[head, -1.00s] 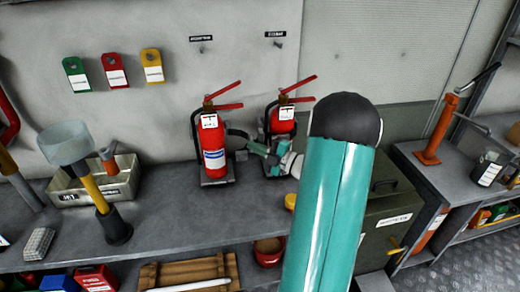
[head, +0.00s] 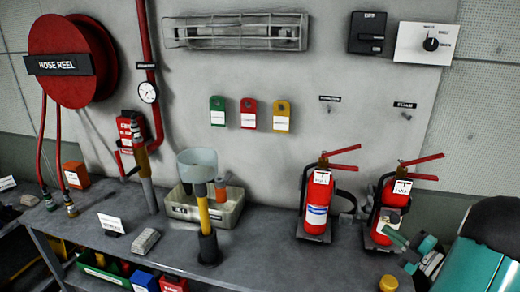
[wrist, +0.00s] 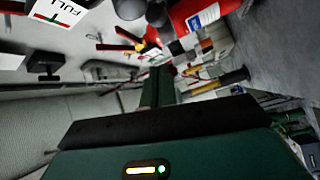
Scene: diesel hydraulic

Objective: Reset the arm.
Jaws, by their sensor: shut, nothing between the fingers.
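My gripper (head: 394,236) is in front of the lower right part of the right-hand fire extinguisher (head: 387,212) in the head view. I cannot tell whether they touch. My teal arm (head: 470,268) fills the bottom right corner. In the wrist view my gripper's dark green fingers (wrist: 158,86) are together with nothing between them. A red extinguisher (wrist: 200,14) shows close by at the top of that view. The left-hand fire extinguisher (head: 317,204) stands upright on the bench, clear of my gripper.
The grey bench (head: 265,255) runs along the wall. On it are a tray (head: 222,214), a yellow-handled tool with a clear cup (head: 203,215) and a small yellow cap (head: 388,284). A hose reel (head: 75,62) hangs at the left. Open air lies above the bench.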

